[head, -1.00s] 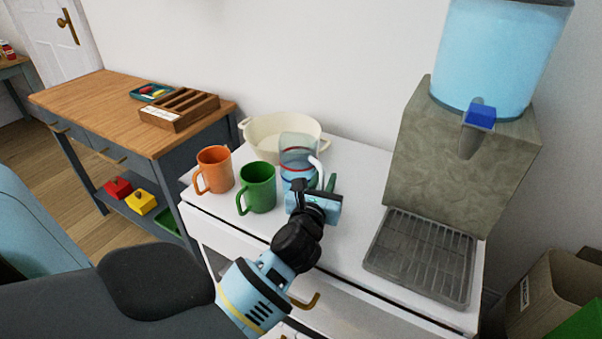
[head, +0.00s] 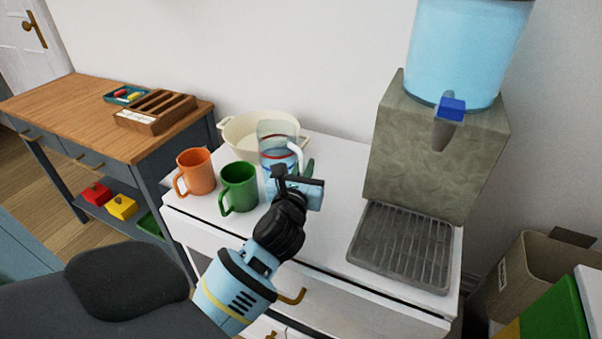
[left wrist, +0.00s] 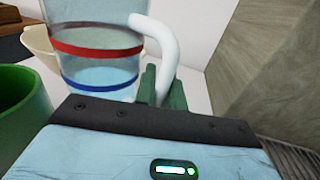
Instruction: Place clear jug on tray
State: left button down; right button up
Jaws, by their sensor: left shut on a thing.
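The clear jug (head: 277,134), with a red band, a blue band and a white handle, is upright over the white cabinet top, beside the green mug. My left gripper (head: 309,168) is shut on the jug's handle. In the left wrist view the jug (left wrist: 95,70) stands just beyond the gripper, and its green fingers (left wrist: 162,92) sit either side of the white handle. The jug's base is partly hidden by the gripper. A grey slatted tray (head: 404,247) lies to the right, below the water dispenser's tap. My right gripper is not in view.
A green mug (head: 239,187) and an orange mug (head: 197,172) stand left of the jug. A cream bowl (head: 236,130) is behind it. The stone-look dispenser (head: 425,150) stands behind the tray. The cabinet top (head: 330,215) between jug and tray is clear.

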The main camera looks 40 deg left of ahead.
aim_at(302, 154)
pick_arm(q)
notch_tip(302, 154, up, 6)
jog(key=shift+f+p, duration=0.25)
jog(key=shift+p, duration=0.35)
jog(key=shift+r, duration=0.8)
jog(key=shift+f, duration=0.15)
